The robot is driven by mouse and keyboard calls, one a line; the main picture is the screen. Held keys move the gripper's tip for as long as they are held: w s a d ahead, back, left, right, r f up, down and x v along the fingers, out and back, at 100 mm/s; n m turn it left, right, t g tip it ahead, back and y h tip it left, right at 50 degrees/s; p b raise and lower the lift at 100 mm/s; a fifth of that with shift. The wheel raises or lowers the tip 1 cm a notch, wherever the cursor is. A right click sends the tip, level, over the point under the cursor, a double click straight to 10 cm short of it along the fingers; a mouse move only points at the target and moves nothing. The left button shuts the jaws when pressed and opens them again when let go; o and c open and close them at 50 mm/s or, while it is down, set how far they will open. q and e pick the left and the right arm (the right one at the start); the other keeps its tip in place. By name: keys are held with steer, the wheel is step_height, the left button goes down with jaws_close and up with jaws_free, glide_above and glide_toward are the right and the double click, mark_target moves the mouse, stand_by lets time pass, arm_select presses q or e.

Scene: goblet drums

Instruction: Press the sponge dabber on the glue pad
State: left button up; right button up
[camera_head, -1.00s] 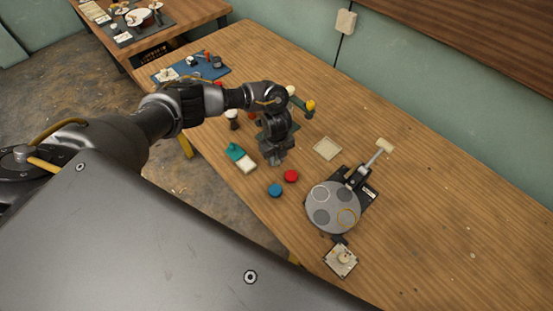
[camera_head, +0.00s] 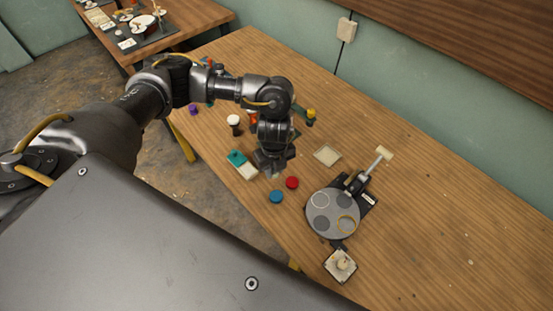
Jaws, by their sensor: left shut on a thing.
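My left gripper (camera_head: 271,166) points down over the table, just right of the glue pad. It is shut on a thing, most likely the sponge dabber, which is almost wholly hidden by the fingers. The glue pad (camera_head: 248,171) looks like a small pale pad with a teal part (camera_head: 236,158) at its upper left. I cannot tell whether the held thing touches anything. My right gripper is not in view.
A blue disc (camera_head: 276,197) and a red disc (camera_head: 292,183) lie close to the gripper. A pale square tray (camera_head: 327,155) and a round grey plate (camera_head: 333,214) stand to the right. A white-topped piece (camera_head: 234,121) stands behind. The table's right side is mostly clear.

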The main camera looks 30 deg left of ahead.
arm_select(q)
steer(key=s, duration=0.1)
steer(key=s+d+r, duration=0.1)
steer(key=s, duration=0.1)
steer(key=s+d+r, duration=0.1)
steer(key=s, duration=0.1)
steer(key=shift+r, duration=0.25)
